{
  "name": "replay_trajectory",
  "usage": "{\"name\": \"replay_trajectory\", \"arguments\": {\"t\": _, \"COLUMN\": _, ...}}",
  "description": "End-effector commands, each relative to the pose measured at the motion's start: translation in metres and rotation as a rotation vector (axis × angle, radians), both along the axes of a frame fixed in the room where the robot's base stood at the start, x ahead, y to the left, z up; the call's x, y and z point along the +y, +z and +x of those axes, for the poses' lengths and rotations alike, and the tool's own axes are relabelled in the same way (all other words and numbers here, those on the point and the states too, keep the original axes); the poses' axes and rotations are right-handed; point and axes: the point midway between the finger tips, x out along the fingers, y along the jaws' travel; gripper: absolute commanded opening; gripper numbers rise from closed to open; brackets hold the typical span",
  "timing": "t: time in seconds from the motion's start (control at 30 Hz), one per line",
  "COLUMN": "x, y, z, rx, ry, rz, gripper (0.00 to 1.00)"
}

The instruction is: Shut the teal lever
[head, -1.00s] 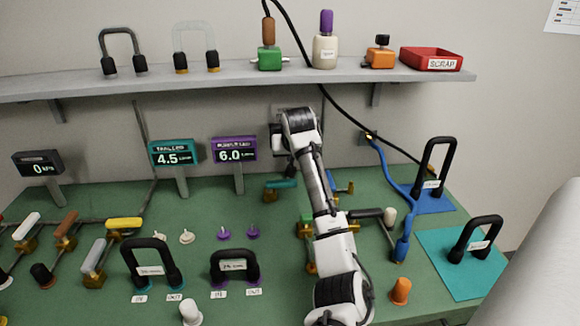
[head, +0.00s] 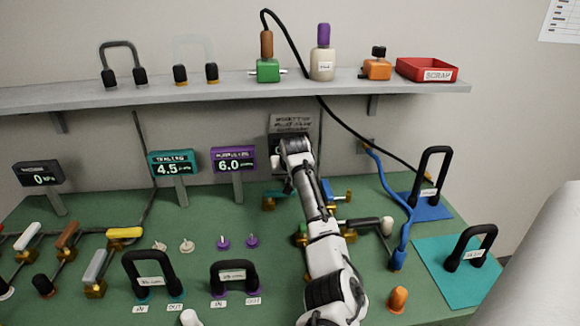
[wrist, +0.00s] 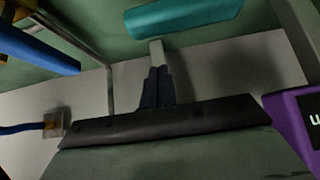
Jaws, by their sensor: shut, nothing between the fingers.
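The teal lever (head: 277,194) is at the back of the green table, on a brass valve body (head: 268,204), its right part hidden behind my arm. In the wrist view its thick teal handle (wrist: 183,17) lies nearly level across the top. My gripper (wrist: 157,69) shows there as two dark fingertips side by side, shut and empty. The tips appear just below the handle, with a gap in the picture; I cannot tell whether they touch it. In the head view the gripper is mostly hidden behind my own wrist.
A blue lever (head: 327,192) stands right of the teal one. A purple display (head: 233,158) and a teal display (head: 173,163) stand to the left. A grey display (head: 290,124) is behind my wrist. The shelf (head: 220,84) runs above. Table between the displays and small knobs is clear.

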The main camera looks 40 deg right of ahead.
Motion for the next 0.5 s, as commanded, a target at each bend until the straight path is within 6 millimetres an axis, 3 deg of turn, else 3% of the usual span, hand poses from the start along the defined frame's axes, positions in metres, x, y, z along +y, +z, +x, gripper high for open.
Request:
{"name": "replay_trajectory", "arguments": {"t": 0.17, "x": -0.007, "y": -0.015, "z": 0.011, "rx": 0.003, "ry": -0.001, "rz": 0.0, "gripper": 0.0}}
{"name": "replay_trajectory", "arguments": {"t": 0.5, "x": 0.005, "y": -0.014, "z": -0.012, "rx": -0.001, "ry": -0.001, "rz": -0.002, "gripper": 0.0}}
